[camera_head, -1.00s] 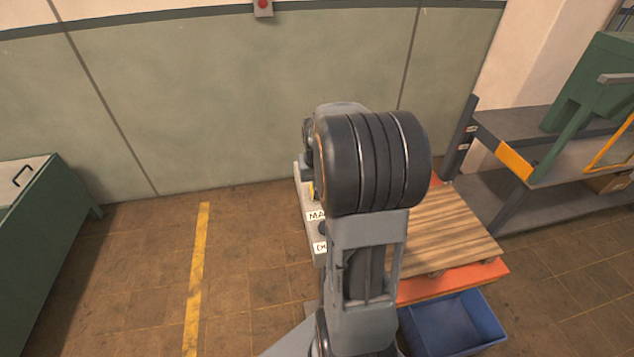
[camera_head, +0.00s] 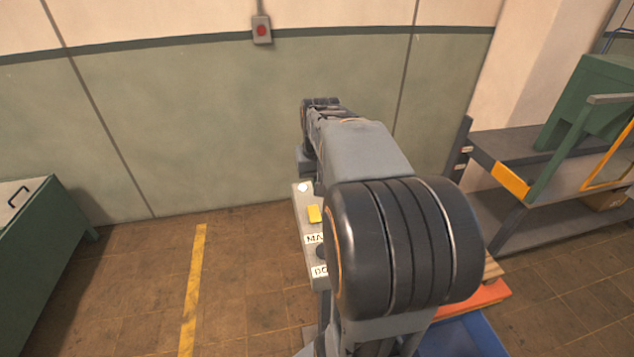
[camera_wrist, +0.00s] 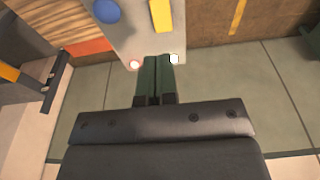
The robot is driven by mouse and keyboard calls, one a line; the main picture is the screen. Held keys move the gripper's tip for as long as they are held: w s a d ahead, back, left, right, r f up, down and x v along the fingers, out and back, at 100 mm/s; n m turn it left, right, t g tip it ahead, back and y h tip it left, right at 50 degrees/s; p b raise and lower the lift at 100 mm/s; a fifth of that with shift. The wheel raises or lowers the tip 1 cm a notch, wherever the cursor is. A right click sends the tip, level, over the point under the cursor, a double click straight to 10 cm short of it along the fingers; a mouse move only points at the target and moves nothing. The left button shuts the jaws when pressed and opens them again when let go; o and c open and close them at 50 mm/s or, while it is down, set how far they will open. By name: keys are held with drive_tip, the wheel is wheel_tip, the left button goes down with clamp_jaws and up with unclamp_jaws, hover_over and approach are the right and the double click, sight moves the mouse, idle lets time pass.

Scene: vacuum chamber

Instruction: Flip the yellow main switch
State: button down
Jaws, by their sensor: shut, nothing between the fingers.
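The yellow main switch (camera_head: 314,214) sits on a light grey control panel (camera_head: 305,203), partly hidden behind my arm in the head view. In the wrist view the yellow switch (camera_wrist: 161,15) shows at the top edge of the panel (camera_wrist: 135,32). My gripper (camera_wrist: 157,58) is shut and empty, its green fingers together. Contact with the panel cannot be told. The fingers are hidden in the head view.
A blue knob (camera_wrist: 106,11) is beside the switch on the panel. A blue bin (camera_head: 462,338) and an orange-edged pallet (camera_head: 478,299) stand right of the panel. A workbench (camera_head: 510,150) is at the right, a green cabinet (camera_head: 45,245) at the left. Floor left of the panel is clear.

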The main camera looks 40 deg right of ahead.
drive_tip(key=s+a+f+n+t, duration=0.1)
drive_tip(key=s+a, duration=0.3)
drive_tip(key=a, duration=0.5)
drive_tip(key=s+a+f+n+t, duration=0.2)
drive_tip(key=s+a+n, duration=0.2)
drive_tip(key=a, duration=0.5)
drive_tip(key=shift+y, duration=0.4)
drive_tip(key=shift+r, duration=0.1)
